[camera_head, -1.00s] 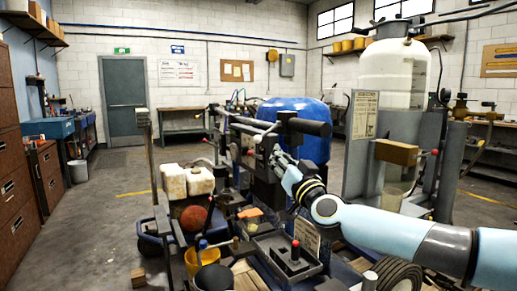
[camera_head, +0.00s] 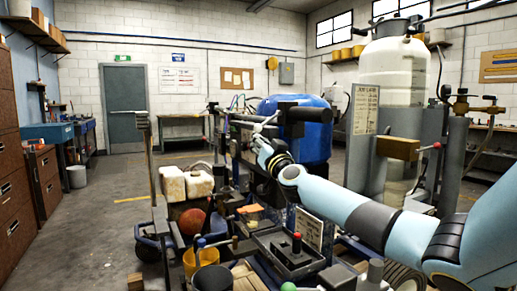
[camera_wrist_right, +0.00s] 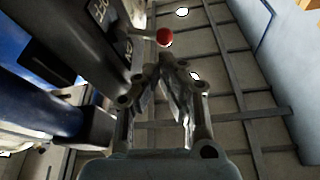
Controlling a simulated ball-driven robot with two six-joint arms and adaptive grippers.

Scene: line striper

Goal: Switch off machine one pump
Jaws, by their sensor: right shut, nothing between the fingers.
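The line striper machine (camera_head: 292,250) stands in front of me, with a dark handlebar and box at its top. My right gripper (camera_head: 262,128) is up by that handlebar. In the right wrist view, my right gripper (camera_wrist_right: 172,64) is shut and empty. A red-knobbed lever (camera_wrist_right: 164,37) sticks out from a dark box (camera_wrist_right: 75,35) just beyond the fingertips. I cannot tell whether the fingers touch the lever. My left gripper is not in view.
A blue tank (camera_head: 310,145) stands behind the machine. A tall white tank (camera_head: 395,75) with a brown block (camera_head: 398,148) and a placard (camera_head: 365,108) is at right. A red-topped stick (camera_head: 297,240) rises from a tray. Open floor lies to the left.

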